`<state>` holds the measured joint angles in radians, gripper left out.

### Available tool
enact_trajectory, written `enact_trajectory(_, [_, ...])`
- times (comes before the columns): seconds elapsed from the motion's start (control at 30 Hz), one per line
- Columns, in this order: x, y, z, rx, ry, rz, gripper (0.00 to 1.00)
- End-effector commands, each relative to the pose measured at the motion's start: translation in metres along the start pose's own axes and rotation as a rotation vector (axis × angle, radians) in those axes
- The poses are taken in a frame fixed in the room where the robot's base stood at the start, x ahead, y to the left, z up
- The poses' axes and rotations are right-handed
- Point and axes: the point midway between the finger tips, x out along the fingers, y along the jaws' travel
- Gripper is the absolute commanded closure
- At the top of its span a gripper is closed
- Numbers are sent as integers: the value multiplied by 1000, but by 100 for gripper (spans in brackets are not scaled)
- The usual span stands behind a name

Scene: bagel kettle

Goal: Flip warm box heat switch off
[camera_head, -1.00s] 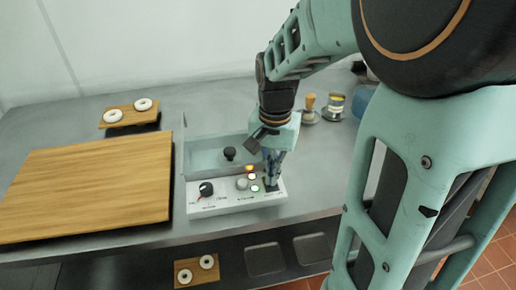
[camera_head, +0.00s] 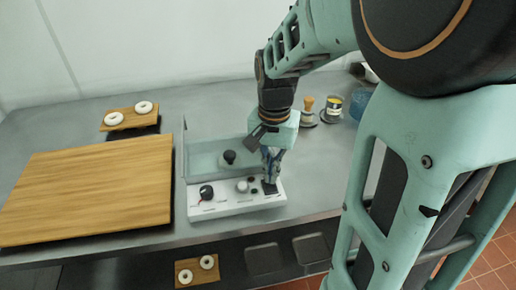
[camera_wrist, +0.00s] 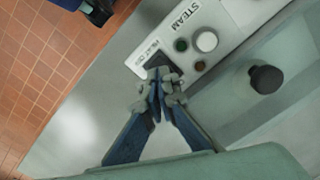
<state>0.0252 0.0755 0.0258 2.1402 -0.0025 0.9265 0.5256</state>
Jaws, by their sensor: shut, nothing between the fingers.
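The white control panel (camera_head: 222,206) runs along the front of a grey box with a see-through lid (camera_head: 205,160) and black lid knob (camera_head: 229,156). The panel also has a black dial (camera_head: 206,192), a pale round button (camera_head: 242,186) and small indicator lamps (camera_wrist: 181,44), which look dark.
A wooden board (camera_head: 90,188) lies on the counter to the left. Two white bagels sit on a small board (camera_head: 130,115) behind it. A wooden-handled tool (camera_head: 307,108) and a tin (camera_head: 333,106) stand at the back right. More bagels lie on a lower shelf board (camera_head: 196,270).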

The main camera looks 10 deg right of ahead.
Motion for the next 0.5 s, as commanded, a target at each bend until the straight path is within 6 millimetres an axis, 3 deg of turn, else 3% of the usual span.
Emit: enact_trajectory(0.5, [-44,0,0,0,0,0,100])
